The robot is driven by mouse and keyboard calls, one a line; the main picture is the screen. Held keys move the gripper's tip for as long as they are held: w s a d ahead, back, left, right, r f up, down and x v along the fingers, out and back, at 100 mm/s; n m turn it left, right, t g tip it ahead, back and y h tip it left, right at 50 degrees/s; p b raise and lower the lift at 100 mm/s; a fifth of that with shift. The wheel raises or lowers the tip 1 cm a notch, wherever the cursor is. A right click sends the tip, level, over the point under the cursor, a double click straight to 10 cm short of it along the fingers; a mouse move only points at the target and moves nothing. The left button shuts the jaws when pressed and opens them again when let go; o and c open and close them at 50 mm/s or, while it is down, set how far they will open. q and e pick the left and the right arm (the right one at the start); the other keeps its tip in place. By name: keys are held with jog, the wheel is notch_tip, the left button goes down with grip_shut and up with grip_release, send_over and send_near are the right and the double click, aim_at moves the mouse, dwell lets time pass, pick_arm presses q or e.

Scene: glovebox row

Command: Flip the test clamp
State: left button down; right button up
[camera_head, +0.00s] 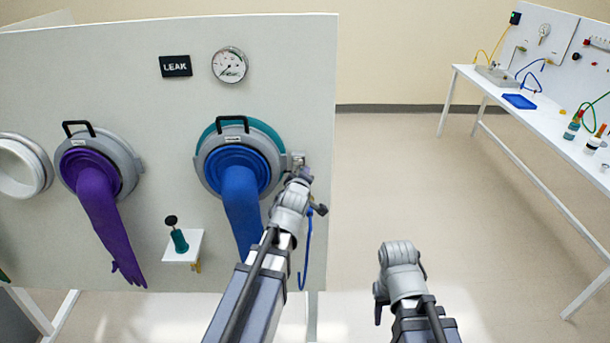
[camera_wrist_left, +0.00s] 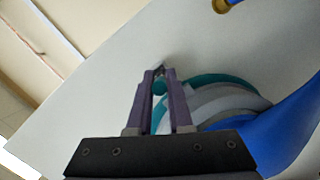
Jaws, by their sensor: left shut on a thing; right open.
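The test clamp (camera_head: 298,158) is a small grey metal fitting on the right rim of the blue glove port (camera_head: 215,145). My left gripper (camera_head: 304,173) reaches up to it from below and is shut on it. In the left wrist view, the purple fingers (camera_wrist_left: 160,82) close together on a small dark part of the clamp (camera_wrist_left: 159,71), beside the port's teal ring. The fingers and wrist partly hide the clamp. My right gripper (camera_head: 380,303) is low and right of the panel, away from the clamp; it is open and its fingertips are hardly visible.
A blue glove (camera_head: 242,205) hangs left of my left arm, and a purple glove (camera_head: 105,215) hangs farther left. A small shelf (camera_head: 184,246) holds a teal item. A blue cord (camera_head: 308,250) hangs below the clamp. A white bench (camera_head: 550,125) stands right, across open floor.

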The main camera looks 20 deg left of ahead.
pick_arm(q)
jog(key=shift+h, duration=0.3)
pick_arm(e)
jog(key=shift+s+a, duration=0.1)
pick_arm(q)
jog(key=shift+f, duration=0.1)
jog(key=c, duration=0.8)
grip_release()
jog(key=shift+s+r, duration=0.25)
jog(key=shift+s, duration=0.25)
jog(key=p+v, duration=0.2)
jog(key=v, duration=0.4)
jog(key=shift+s+d, duration=0.1)
jog(key=shift+s, duration=0.25)
pick_arm(e)
jog(key=shift+s+d+r, duration=0.4)
jog(key=shift+s+r, duration=0.05)
jog(key=shift+r, duration=0.2)
jog(key=shift+s+d+r, duration=0.4)
jog(key=shift+r, duration=0.2)
pick_arm(q)
jog(key=shift+r, duration=0.1)
pick_arm(e)
jog(key=shift+s, duration=0.1)
